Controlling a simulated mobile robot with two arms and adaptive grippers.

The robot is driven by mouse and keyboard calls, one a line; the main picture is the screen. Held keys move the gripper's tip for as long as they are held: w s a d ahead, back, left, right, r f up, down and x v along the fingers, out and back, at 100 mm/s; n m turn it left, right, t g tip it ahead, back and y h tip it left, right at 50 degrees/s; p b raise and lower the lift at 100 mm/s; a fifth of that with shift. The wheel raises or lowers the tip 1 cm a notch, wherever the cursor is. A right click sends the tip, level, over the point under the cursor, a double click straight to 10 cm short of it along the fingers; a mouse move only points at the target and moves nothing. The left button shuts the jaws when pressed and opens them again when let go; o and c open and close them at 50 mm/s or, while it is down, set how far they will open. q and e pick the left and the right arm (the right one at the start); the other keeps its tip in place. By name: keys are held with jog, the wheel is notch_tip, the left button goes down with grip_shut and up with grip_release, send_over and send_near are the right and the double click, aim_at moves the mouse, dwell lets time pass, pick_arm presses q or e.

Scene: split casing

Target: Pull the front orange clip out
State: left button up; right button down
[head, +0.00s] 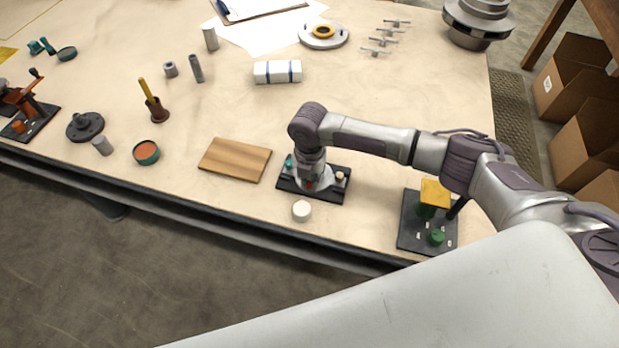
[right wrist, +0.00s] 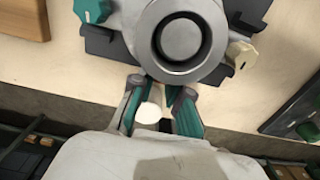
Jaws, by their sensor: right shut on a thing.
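The grey split casing (head: 323,182) stands on a dark base plate (head: 328,196) near the table's front edge. In the right wrist view its round grey top with a dark bore (right wrist: 150,62) shows from above. My right gripper (head: 309,184) points down at the front side of the casing. Its teal-padded fingers (right wrist: 161,98) are closed in at the casing's front edge. A small orange-red patch, seemingly the front clip (head: 309,185), shows at the fingertips in the head view; the fingers hide most of it. My left gripper is not in view.
A teal knob (head: 289,161) and a cream knob (head: 340,176) flank the casing. A white round piece (head: 302,211) lies just in front. A wooden board (head: 235,159) lies left; another dark plate with green parts (head: 412,238) stands right.

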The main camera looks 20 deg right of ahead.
jog(key=shift+s+a+r+p, duration=0.2)
jog(key=shift+s+a+p, duration=0.15)
jog(key=shift+s, duration=0.1)
jog(key=shift+s+a+f, duration=0.1)
jog(key=shift+s, duration=0.05)
jog(key=shift+f, duration=0.1)
jog(key=c, duration=1.1)
grip_release()
notch_tip(320, 180, up, 12)
jog(key=shift+r, duration=0.1)
